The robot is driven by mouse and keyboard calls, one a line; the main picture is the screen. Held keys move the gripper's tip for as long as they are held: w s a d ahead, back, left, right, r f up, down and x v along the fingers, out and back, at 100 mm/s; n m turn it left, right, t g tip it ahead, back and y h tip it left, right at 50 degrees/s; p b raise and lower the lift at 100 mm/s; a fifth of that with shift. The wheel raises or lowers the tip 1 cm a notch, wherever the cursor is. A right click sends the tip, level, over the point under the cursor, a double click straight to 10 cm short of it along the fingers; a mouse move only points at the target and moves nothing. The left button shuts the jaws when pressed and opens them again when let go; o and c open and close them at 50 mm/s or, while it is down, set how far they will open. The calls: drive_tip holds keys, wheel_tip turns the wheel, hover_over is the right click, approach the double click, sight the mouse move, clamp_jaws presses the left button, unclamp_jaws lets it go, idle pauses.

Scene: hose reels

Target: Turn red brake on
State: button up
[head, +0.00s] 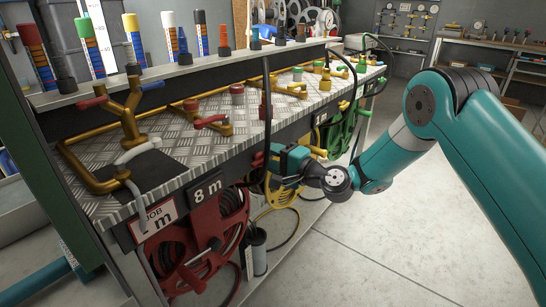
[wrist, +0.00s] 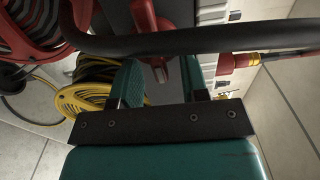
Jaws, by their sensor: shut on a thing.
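My gripper (head: 270,163) is at the front edge of the hose bench, above the yellow reel. In the wrist view, a red lever (wrist: 148,32) reaches between the two teal fingers of my gripper (wrist: 163,72), and they are shut on it. I take it for the red brake; its pivot and setting are hidden. A small red part (head: 258,159) shows beside the gripper in the head view. The red hose reel (head: 205,240) hangs below the bench, left of my gripper. It also shows in the wrist view (wrist: 30,32).
A black hose (head: 267,100) runs down close by my gripper and crosses the wrist view (wrist: 210,42). The yellow reel (head: 280,195) and green reel (head: 340,135) hang under the bench. Brass pipes and valves stand on the checkered top (head: 185,150). The floor (head: 390,240) is clear.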

drive_tip(key=shift+s+a+f, duration=0.1)
drive_tip(key=shift+s+f, duration=0.05)
drive_tip(key=o, duration=0.9)
drive_tip(key=shift+c, duration=0.2)
drive_tip(key=b+v, duration=1.2)
drive_tip(key=v, duration=0.5)
drive_tip(key=shift+s, duration=0.1)
